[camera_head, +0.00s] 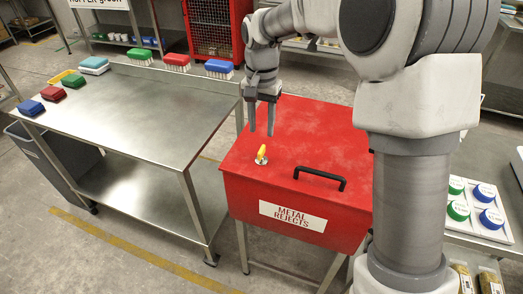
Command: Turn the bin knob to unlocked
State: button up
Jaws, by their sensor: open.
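The red metal rejects bin (250,192) stands on legs in the middle of the view, with a white "METAL REJECTS" label (293,216) on its front. A small yellow knob (262,151) on a round silver base sits on the left part of the bin's lid. I cannot tell from its angle whether it is locked or unlocked. A black handle (320,179) is on the lid to the right of the knob. My gripper (262,134) is open, pointing down, with its fingertips just above or behind the knob. I cannot tell whether they touch it.
A steel table (150,115) at left carries several coloured brushes (176,62) along its edges. A grey bin (45,160) stands under its left end. A tray (478,205) with green and blue round pieces lies at right. My arm covers the right of the bin.

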aim_at(261, 149)
notch_tip(261, 149, down, 8)
jog(key=shift+r+b, duration=0.1)
jog(key=shift+b, duration=0.6)
jog(key=shift+c, duration=0.3)
grip_shut()
